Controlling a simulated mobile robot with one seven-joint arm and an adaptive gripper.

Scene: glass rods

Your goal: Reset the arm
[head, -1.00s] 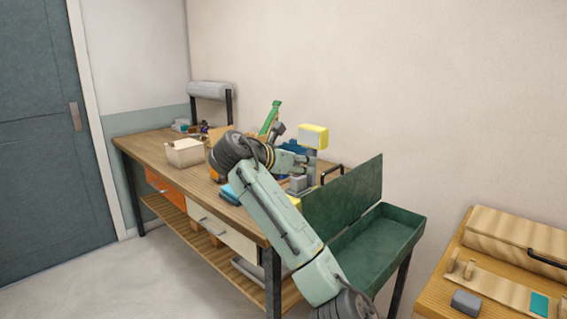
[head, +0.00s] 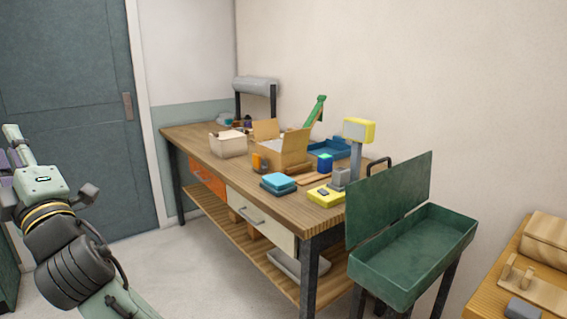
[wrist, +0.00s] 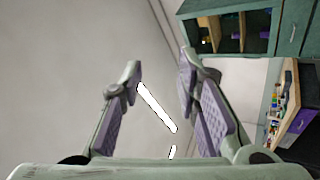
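My gripper (head: 38,165) is at the left of the head view, raised in front of the grey door and well clear of the workbench. In the wrist view its two padded fingers (wrist: 160,68) are spread apart. I see no object held between them. A bright white strip (wrist: 157,107) shows between the fingers, with a shorter white piece below it. I cannot tell what they are or how far away. I make out no glass rod in the head view.
The workbench (head: 215,175) carries a cardboard box (head: 283,150), a cream bin (head: 228,145), blue trays and a yellow-topped stand (head: 358,131). A green open case (head: 415,260) stands at its near end. Floor between door and bench is clear. The wrist view shows green shelving (wrist: 232,32).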

